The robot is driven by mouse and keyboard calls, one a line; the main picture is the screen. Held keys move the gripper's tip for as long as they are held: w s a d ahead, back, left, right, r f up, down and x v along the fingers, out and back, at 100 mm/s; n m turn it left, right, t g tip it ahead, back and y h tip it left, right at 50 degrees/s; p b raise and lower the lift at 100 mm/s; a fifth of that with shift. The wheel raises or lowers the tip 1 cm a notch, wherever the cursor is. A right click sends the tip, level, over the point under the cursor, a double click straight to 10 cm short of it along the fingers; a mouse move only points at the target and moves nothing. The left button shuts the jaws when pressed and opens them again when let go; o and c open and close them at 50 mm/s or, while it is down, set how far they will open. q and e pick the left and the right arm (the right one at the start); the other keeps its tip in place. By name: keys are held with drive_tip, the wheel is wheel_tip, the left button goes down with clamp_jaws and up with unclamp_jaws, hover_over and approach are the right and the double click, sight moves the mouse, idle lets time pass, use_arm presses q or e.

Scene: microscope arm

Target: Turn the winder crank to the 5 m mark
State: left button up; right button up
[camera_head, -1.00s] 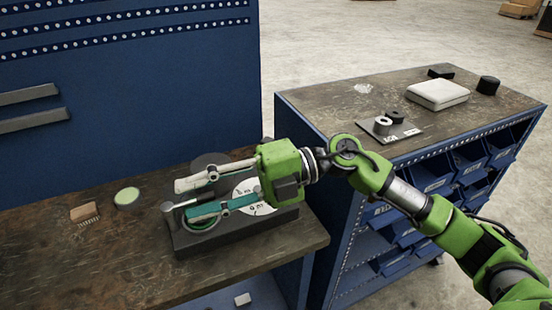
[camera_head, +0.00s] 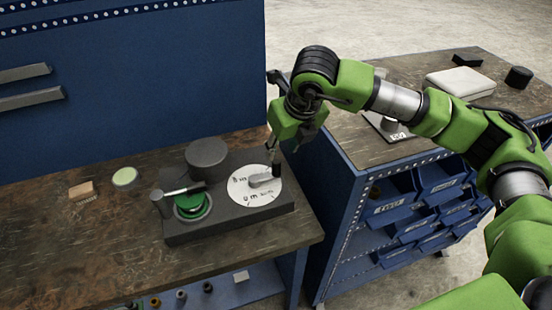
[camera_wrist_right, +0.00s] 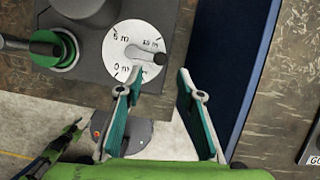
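The winder base (camera_head: 230,220) is a dark block on the left workbench. It carries a green spool (camera_head: 192,205), a dark cylinder (camera_head: 207,156) and a white dial (camera_head: 240,190). In the right wrist view the dial (camera_wrist_right: 118,40) reads 5 m at upper left and 0 m at lower left; the right-hand label is blurred. The grey crank (camera_wrist_right: 136,53) points right and slightly down, away from the 5 m mark, with a black knob (camera_wrist_right: 160,58) at its end.
A wooden brush (camera_head: 82,190) and a green-topped round dish (camera_head: 125,177) lie left of the winder. The right cabinet (camera_head: 350,150) has blue bins and carries a white box (camera_head: 460,82) and a black cylinder (camera_head: 518,77). A gap separates the benches.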

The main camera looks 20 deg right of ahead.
sight(277, 162)
drive_tip(key=p+x, duration=0.1)
drive_tip(key=x, duration=0.6)
drive_tip(key=shift+w+f+p, duration=0.1)
drive_tip(key=shift+f+p, duration=0.3)
drive_tip(key=shift+w+f, duration=0.25)
drive_tip(key=shift+f, duration=0.35)
clamp_jaws()
